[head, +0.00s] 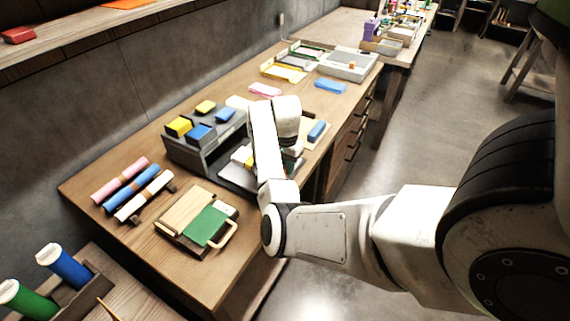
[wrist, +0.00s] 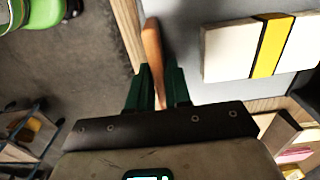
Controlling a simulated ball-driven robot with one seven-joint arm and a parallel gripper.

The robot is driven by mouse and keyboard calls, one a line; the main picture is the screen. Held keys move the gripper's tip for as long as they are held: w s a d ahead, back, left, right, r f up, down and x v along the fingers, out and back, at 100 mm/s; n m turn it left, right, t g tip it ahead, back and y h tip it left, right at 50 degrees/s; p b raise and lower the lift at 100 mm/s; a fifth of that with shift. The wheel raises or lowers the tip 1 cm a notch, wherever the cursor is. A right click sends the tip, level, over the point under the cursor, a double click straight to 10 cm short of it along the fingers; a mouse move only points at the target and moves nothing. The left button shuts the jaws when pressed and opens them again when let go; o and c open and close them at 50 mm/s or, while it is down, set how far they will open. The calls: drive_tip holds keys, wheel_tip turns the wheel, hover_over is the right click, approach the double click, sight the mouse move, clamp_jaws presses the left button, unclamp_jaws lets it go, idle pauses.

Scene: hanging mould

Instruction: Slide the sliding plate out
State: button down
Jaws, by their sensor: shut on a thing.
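In the wrist view, the green fingers of my gripper (wrist: 156,88) are shut on an orange-brown handle (wrist: 152,45). The handle lies along the edge of a grey plate (wrist: 212,92), which seems to be the sliding plate. A white block with a yellow stripe (wrist: 262,47) rests on this plate. In the head view, the grey plate (head: 236,176) shows low at the front of a grey box-like unit (head: 188,157), partly behind my arm. My fingers and the handle are hidden there by my wrist.
Yellow and blue blocks (head: 199,134) sit on the grey unit. A wooden holder with a green plate (head: 205,225) and several coloured rolls (head: 132,190) lie left of my arm. A blue block (head: 317,131) lies to the right. Open floor (head: 430,130) lies beyond the desk's right edge.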

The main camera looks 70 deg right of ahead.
drive_tip(key=shift+s, duration=0.3)
drive_tip(key=c, duration=1.1)
unclamp_jaws()
drive_tip(key=shift+c, duration=0.2)
drive_tip(key=shift+r, duration=0.1)
drive_tip(key=shift+w+r, duration=0.1)
drive_tip(key=shift+r, duration=0.2)
wheel_tip(320, 180, up, 10)
